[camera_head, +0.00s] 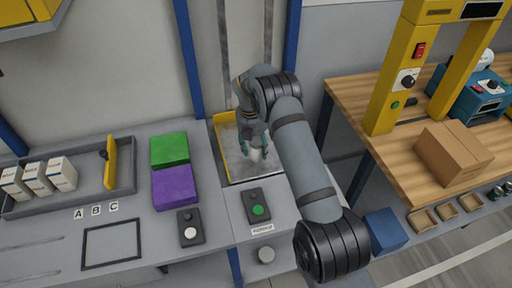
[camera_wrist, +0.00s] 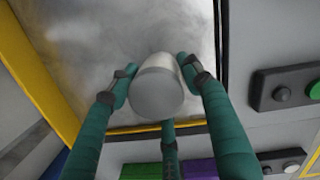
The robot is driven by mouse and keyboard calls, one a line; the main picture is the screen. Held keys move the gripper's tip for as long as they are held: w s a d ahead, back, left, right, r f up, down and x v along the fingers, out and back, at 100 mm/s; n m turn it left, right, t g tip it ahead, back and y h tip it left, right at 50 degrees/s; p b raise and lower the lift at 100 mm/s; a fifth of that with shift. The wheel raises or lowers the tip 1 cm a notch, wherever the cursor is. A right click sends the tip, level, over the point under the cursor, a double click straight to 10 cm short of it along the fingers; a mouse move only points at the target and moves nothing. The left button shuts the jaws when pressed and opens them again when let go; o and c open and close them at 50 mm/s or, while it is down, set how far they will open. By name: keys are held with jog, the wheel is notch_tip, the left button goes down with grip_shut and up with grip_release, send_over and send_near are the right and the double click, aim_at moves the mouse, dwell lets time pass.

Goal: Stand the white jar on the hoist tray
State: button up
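The white jar (camera_wrist: 158,90) is between the green fingers of my gripper (camera_wrist: 157,84) in the wrist view. The fingertips lie against its sides, and its round grey end faces the camera. In the head view the jar (camera_head: 256,155) shows as a small pale shape between the fingers of my gripper (camera_head: 256,146), partly hidden by them. The hoist tray (camera_head: 239,172), a metal plate with a yellow edge on its left, lies beneath. The jar is over the tray. I cannot tell whether its base touches the tray.
A control box with a green button (camera_head: 257,209) stands just in front of the tray. Green (camera_head: 170,149) and purple (camera_head: 174,186) blocks stand to its left. A grey bin (camera_head: 122,183) with white boxes is further left. A wooden bench (camera_head: 400,165) with a carton (camera_head: 453,153) is at right.

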jog(key=o, duration=0.3)
jog(key=shift+r, duration=0.15)
jog(key=r, duration=0.8)
jog(key=s+a+r, duration=0.1)
jog(key=r, duration=0.3)
